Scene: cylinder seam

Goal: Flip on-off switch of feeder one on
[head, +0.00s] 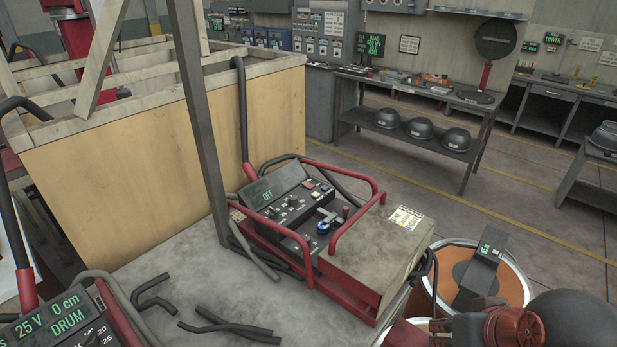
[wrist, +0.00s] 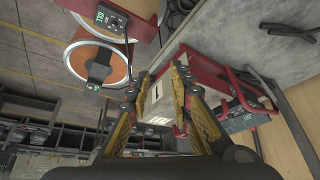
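A red-framed machine (head: 350,262) with a control panel stands on the grey bench in the head view. Knobs, small buttons and a blue-topped control (head: 323,228) are on the panel. No feeder number is legible, and I cannot tell which control is the on-off switch.
An orange drum (head: 455,282) with a dark box (head: 487,255) on it stands right of the machine. Red guard rails (head: 345,175) surround the panel. Black cables (head: 225,325) lie on the bench, and a grey post (head: 197,120) rises behind. Floor is open at the right.

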